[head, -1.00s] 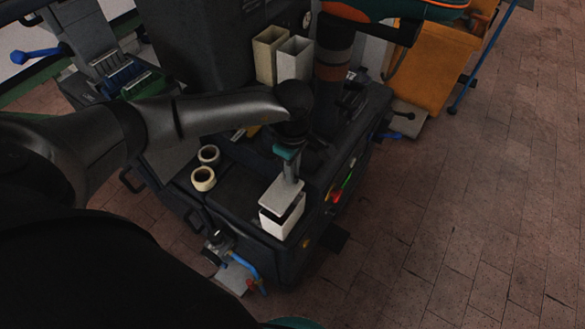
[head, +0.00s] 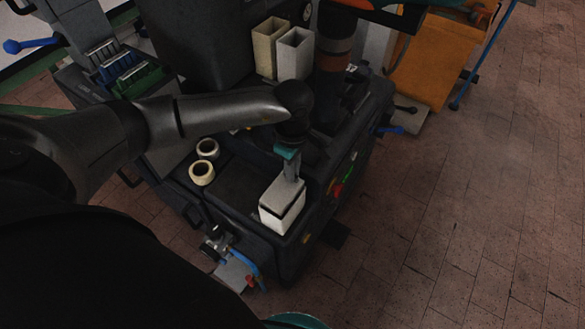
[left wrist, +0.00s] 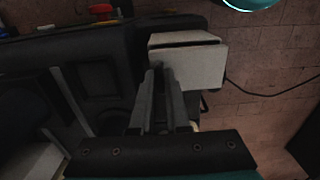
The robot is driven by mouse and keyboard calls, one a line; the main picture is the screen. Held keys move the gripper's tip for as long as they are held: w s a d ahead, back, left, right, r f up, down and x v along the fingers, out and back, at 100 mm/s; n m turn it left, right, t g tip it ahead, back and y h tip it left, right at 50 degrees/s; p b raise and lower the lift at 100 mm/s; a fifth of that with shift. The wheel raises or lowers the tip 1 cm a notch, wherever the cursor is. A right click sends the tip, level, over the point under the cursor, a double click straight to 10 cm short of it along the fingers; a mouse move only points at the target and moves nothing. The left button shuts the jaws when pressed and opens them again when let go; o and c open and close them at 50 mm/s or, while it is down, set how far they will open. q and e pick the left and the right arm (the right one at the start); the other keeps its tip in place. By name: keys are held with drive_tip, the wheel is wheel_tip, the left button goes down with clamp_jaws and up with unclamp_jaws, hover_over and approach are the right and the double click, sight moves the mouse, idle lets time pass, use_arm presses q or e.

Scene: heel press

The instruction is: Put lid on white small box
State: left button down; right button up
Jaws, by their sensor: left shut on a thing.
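The white small box (head: 279,221) stands at the front corner of the dark machine top. Its light grey lid (head: 284,193) lies over its top, with a thin dark gap between them. My left gripper (head: 293,172) points down at the lid's far edge and is shut on the lid. The exact grip point is hidden. My right gripper is not in view.
Two cream tape rolls (head: 203,172) sit left of the box. Two tall open bins, one cream (head: 266,50) and one white (head: 294,54), stand behind my left arm. Red and green controls (head: 343,181) line the machine's right edge. Open brick floor (head: 470,210) lies to the right.

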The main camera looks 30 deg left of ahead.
use_arm(q)
drive_tip(key=shift+f, duration=0.1)
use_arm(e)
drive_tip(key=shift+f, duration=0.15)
use_arm(q)
drive_tip(key=shift+f+b, duration=0.25)
drive_tip(key=shift+b, duration=0.1)
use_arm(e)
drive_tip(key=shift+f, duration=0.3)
use_arm(q)
drive_tip(key=shift+f+b, duration=0.35)
drive_tip(key=shift+a+f, duration=0.1)
drive_tip(key=shift+f, duration=0.1)
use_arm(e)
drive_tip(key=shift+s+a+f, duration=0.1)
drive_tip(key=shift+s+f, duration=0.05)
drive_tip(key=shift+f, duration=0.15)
use_arm(q)
drive_tip(key=shift+f+b, duration=0.4)
drive_tip(key=shift+b, duration=0.2)
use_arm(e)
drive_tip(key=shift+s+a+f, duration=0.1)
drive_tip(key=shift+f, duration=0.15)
